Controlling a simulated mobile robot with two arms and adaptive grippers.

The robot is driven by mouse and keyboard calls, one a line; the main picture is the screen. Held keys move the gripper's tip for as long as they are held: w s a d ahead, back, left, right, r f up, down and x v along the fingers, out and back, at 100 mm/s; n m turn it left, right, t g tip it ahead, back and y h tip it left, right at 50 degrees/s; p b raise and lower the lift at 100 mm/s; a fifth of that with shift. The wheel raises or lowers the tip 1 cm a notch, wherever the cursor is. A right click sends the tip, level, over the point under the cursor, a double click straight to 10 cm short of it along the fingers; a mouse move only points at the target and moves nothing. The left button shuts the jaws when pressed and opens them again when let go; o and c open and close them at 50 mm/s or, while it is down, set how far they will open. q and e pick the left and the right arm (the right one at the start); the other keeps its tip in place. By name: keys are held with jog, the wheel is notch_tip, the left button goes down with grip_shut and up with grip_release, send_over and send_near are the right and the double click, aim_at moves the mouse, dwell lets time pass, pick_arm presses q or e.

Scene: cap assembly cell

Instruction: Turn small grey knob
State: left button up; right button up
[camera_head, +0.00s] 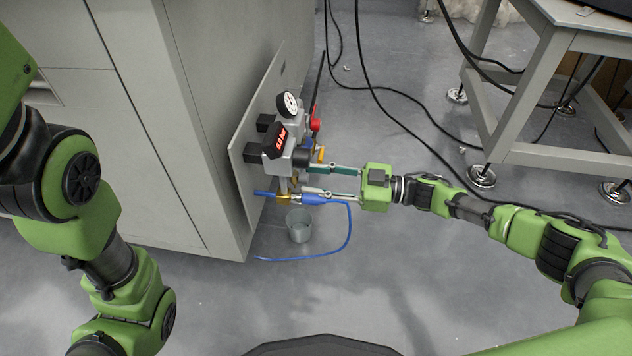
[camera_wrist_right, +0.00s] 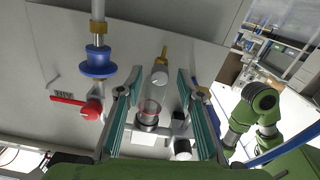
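A grey pneumatic unit (camera_head: 284,152) with a dial gauge (camera_head: 287,104) and a red-lit display (camera_head: 280,138) is mounted on a plate at the cabinet's side. My right gripper (camera_head: 310,180) reaches it from the right, fingers apart. In the right wrist view, the open teal fingers (camera_wrist_right: 158,82) stand on both sides of a clear bowl with a small grey end piece (camera_wrist_right: 159,75), with gaps on both sides. I cannot tell for sure whether this end piece is the small grey knob. My left arm shows at the left; its gripper is out of view.
A red lever (camera_wrist_right: 78,106) and a blue fitting (camera_wrist_right: 97,61) are left of the fingers. A blue hose (camera_head: 350,232) loops below the gripper beside a bucket (camera_head: 299,226). A metal table (camera_head: 522,95) stands at the back right; black cables cross the floor.

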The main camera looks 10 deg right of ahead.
grip_shut()
jog(key=n+p, duration=0.1)
jog(key=n, duration=0.4)
jog(key=shift+n, duration=0.4)
grip_release()
